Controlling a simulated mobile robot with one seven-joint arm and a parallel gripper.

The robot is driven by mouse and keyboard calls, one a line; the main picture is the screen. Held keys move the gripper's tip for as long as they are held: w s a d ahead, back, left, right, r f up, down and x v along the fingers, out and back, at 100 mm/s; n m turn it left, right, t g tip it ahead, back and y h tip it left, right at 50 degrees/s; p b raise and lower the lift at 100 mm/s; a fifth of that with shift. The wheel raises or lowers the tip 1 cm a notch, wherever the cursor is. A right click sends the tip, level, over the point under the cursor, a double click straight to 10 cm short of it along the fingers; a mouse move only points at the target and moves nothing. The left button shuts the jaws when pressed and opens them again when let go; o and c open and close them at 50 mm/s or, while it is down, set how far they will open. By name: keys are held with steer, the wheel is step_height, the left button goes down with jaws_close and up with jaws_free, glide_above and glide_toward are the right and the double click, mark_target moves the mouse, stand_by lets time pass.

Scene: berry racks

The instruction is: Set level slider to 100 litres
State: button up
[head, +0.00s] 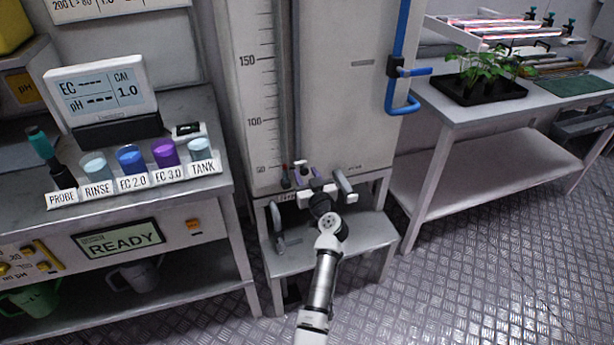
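The pale tank (340,90) stands in the middle of the head view, with a vertical scale (262,90) marked 150, 100 and a lower mark that looks like 50. A thin dark vertical track (283,80) runs beside the scale. A small dark and reddish piece, which looks like the level slider (285,178), sits low on the track near the lowest mark. My gripper (309,173) is at the tank's lower front, just right of this piece. The fingers are small and partly hidden by the wrist. I cannot tell whether they touch the slider or how far apart they are.
A blue pipe (403,50) with a valve runs down the tank's right side. A bench (215,120) with a meter (103,92) and labelled cups stands at left. A table (450,110) with a plant tray (470,92) stands at right. Metal floor is clear at lower right.

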jaws_close()
step_height(320, 180, up, 17)
steer(key=p, duration=0.5)
steer(key=shift+p, duration=0.3)
steer(key=shift+o, duration=1)
jaws_free()
steer(key=shift+s, duration=0.1)
